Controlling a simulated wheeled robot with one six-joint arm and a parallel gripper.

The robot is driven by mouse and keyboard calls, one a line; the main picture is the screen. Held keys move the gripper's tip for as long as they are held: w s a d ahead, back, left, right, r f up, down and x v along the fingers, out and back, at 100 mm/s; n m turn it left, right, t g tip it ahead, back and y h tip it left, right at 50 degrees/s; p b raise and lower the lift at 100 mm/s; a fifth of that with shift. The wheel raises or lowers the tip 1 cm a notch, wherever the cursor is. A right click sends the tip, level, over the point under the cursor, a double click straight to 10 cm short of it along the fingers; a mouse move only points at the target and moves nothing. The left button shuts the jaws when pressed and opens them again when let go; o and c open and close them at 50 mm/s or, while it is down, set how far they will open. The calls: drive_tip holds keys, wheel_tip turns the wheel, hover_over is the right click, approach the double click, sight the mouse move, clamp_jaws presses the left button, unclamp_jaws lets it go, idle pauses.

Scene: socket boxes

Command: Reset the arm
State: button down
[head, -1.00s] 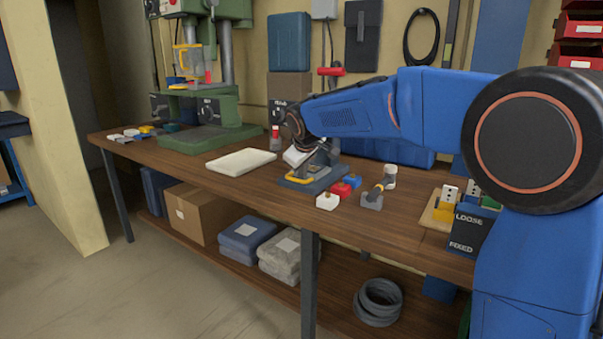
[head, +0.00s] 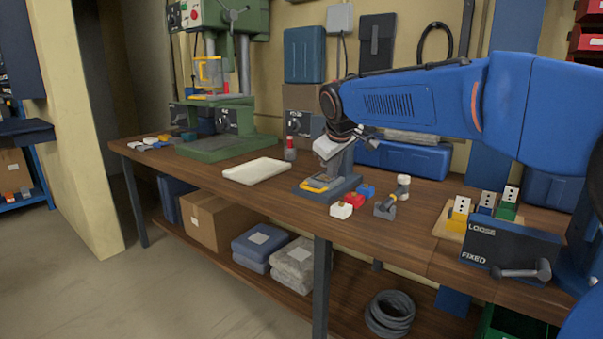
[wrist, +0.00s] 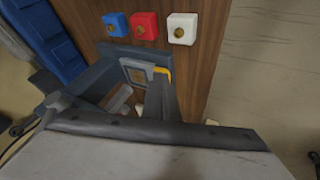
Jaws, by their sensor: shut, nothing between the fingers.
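My gripper (head: 326,157) hangs at the end of my blue arm, just above a grey fixture (head: 322,188) with a yellow edge on the workbench. It is shut and holds nothing. In the head view it overlaps the fixture's upright part, and I cannot tell whether they touch. The wrist view shows the fixture (wrist: 106,68) close ahead, partly hidden by the gripper body. The fingertips are not clear there.
White (head: 341,210), red (head: 354,201) and blue (head: 366,191) blocks sit right of the fixture. A clamp-like tool (head: 386,207), a LOOSE/FIXED box (head: 508,252) and a white tray (head: 256,171) share the bench. A green drill press (head: 222,148) stands left.

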drive_tip(key=s+d+f+m, duration=0.2)
drive_tip(key=s+d+f, duration=0.1)
drive_tip(key=s+d, duration=0.75)
drive_tip(key=s+d+f+m, duration=0.2)
drive_tip(key=s+f, duration=0.3)
drive_tip(key=s, duration=0.5)
drive_tip(key=s+d+f+m+g, duration=0.1)
drive_tip(key=s+d+f+m, duration=0.1)
drive_tip(key=s+f, duration=0.4)
drive_tip(key=s+d+f+m+g, duration=0.1)
drive_tip(key=s+f, duration=0.5)
drive_tip(key=s, duration=0.8)
drive_tip(key=shift+s+d+m, duration=0.35)
drive_tip(key=shift+d+m, duration=0.25)
drive_tip(key=shift+d, duration=0.55)
drive_tip(key=shift+f, duration=0.1)
